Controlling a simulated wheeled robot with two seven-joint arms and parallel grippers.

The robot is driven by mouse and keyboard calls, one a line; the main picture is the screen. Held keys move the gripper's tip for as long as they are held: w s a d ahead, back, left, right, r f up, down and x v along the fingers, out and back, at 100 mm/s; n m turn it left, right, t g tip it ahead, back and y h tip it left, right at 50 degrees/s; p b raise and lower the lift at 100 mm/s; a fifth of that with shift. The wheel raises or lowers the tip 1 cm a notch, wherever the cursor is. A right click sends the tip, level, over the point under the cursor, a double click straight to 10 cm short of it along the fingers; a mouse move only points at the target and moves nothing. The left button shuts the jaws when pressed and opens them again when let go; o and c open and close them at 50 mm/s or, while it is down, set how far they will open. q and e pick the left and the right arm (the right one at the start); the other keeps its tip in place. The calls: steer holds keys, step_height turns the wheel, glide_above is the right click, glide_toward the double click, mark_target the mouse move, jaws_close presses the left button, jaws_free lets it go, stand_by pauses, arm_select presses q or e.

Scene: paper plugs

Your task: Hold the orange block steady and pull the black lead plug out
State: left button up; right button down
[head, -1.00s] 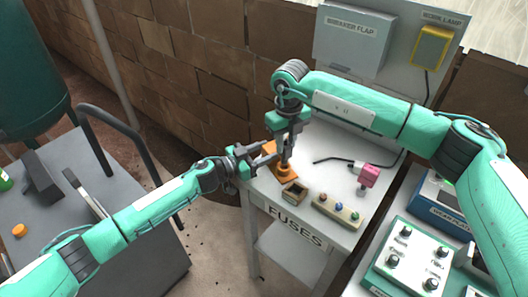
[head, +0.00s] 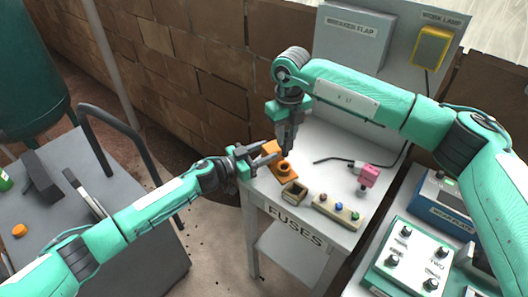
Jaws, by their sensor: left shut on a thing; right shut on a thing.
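The orange block (head: 269,147) lies on the white table, with a raised round orange socket (head: 284,169) that shows a dark opening on top. My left gripper (head: 272,154) comes in from the left and is shut on the block's side. My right gripper (head: 288,150) points down just above the socket and is shut on the black lead plug. The plug is mostly hidden between the dark fingers, and its tip is too small to make out. It appears clear of the socket.
A small open brown box (head: 294,194) and a strip with coloured knobs (head: 338,211) stand in front of the block. A pink plug (head: 369,175) with a black lead lies to the right. A grey panel (head: 353,45) stands behind the table.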

arm_select(q)
steer(key=o, duration=1.1)
steer(key=shift+o, duration=0.2)
steer(key=shift+a, duration=0.1)
